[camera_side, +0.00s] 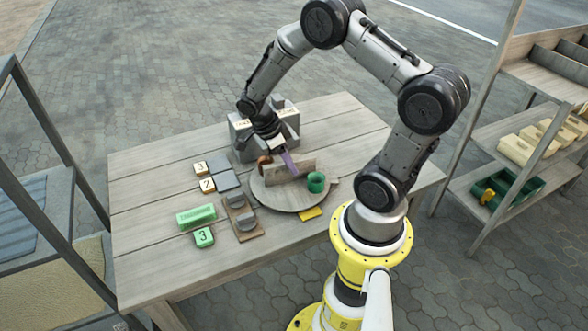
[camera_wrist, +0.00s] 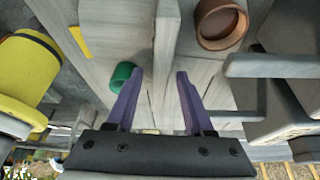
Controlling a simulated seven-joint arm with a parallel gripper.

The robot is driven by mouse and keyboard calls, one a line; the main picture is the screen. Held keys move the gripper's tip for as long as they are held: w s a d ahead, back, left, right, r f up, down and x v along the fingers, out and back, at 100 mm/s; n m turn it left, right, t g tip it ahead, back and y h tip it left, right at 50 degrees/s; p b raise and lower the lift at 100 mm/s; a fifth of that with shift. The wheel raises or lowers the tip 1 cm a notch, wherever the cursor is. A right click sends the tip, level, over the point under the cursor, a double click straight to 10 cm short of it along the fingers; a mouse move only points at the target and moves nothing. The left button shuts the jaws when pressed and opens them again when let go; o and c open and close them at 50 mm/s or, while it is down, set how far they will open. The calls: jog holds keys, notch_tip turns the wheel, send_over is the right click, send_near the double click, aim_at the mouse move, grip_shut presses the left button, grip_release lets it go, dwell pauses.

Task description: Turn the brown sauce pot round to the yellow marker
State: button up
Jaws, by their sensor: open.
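A round grey turntable (camera_side: 290,200) sits on the table, with an upright wooden board (camera_side: 304,166) across its middle. The brown sauce pot (camera_side: 265,161) stands behind the board, on the far side from the yellow marker (camera_side: 311,213). A green pot (camera_side: 316,182) stands on the near side. My gripper (camera_side: 290,168) is low over the board, open, its purple fingers pointing down. In the wrist view the open fingers (camera_wrist: 160,72) lie either side of the board's top edge (camera_wrist: 166,35); contact cannot be told.
Grey blocks (camera_side: 246,138) stand close behind the turntable. To its left are numbered tiles (camera_side: 207,184), a green block (camera_side: 196,216) and a wooden tray with grey pieces (camera_side: 240,216). Shelves flank the table. The table's left front is bare.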

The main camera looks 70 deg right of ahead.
aim_at(299, 177)
jog(key=shift+x, duration=1.95)
jog(key=shift+c, duration=0.3)
grip_shut()
